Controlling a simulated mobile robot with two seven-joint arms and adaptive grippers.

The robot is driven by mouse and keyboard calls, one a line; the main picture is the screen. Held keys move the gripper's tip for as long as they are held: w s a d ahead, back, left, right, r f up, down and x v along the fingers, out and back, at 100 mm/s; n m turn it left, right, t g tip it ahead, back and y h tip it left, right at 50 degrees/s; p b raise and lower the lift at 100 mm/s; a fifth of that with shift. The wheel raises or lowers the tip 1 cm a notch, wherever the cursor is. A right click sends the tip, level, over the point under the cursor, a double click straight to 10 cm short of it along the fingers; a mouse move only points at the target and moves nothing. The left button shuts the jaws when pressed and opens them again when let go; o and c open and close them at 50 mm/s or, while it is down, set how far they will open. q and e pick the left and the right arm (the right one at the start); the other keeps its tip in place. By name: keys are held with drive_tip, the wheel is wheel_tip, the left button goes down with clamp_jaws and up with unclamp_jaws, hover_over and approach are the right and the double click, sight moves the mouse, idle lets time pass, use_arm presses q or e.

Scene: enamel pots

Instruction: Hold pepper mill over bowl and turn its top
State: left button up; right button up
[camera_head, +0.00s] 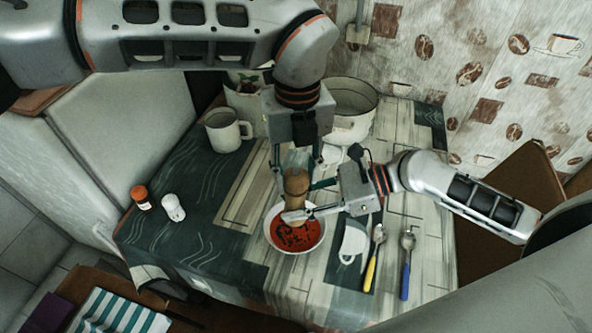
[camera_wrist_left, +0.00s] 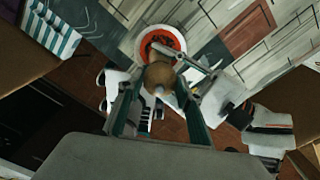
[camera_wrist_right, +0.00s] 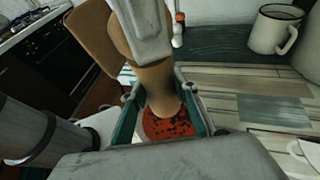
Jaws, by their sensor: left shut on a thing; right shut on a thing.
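A wooden pepper mill (camera_head: 296,184) stands upright over a white bowl (camera_head: 268,238) of red soup with dark specks. My left gripper (camera_head: 298,172) comes down from above and is shut on the mill's upper part. My right gripper (camera_head: 296,208) comes from the right and is shut on its lower part. In the left wrist view, the mill's round top (camera_wrist_left: 160,76) shows between the fingers, with the bowl behind. In the right wrist view, the mill (camera_wrist_right: 156,82) is between the fingers, above the red soup (camera_wrist_right: 168,126). The fingers partly hide the mill.
A white mug (camera_head: 226,132) and a large pot (camera_head: 355,108) stand at the back. A white shaker (camera_head: 173,208) and an orange-capped jar (camera_head: 141,198) stand left. A yellow-handled spoon (camera_head: 372,262) and a blue-handled spoon (camera_head: 406,266) lie right of the bowl.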

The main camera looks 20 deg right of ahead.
sight(298, 171)
use_arm(q)
drive_tip(key=shift+m, duration=1.9)
drive_tip(key=o, duration=1.1)
drive_tip(key=shift+r, duration=0.1)
wheel_tip(298, 171, up, 12)
drive_tip(key=shift+d, duration=0.15)
